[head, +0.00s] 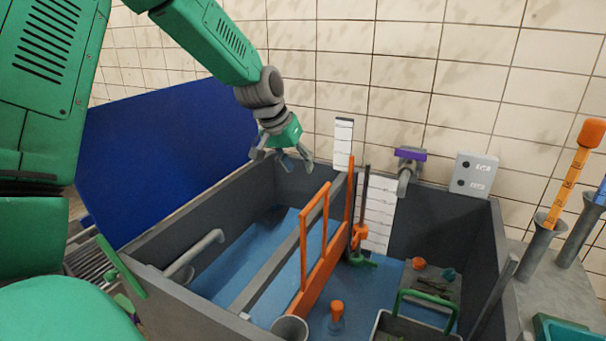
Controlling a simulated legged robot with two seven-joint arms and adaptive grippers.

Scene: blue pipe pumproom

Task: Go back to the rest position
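My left gripper (284,158) hangs at the end of the green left arm, over the far left part of the grey tank. Its fingers are spread apart and nothing shows between them. The arm reaches in from the upper left, with its wrist bent down. My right gripper and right arm are not in the head view.
The grey tank (168,303) holds blue water, an orange gate (322,268) and a grey divider. A purple-topped pipe (409,156) and grey switch box (474,174) are at the back. A blue panel (160,150) stands left.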

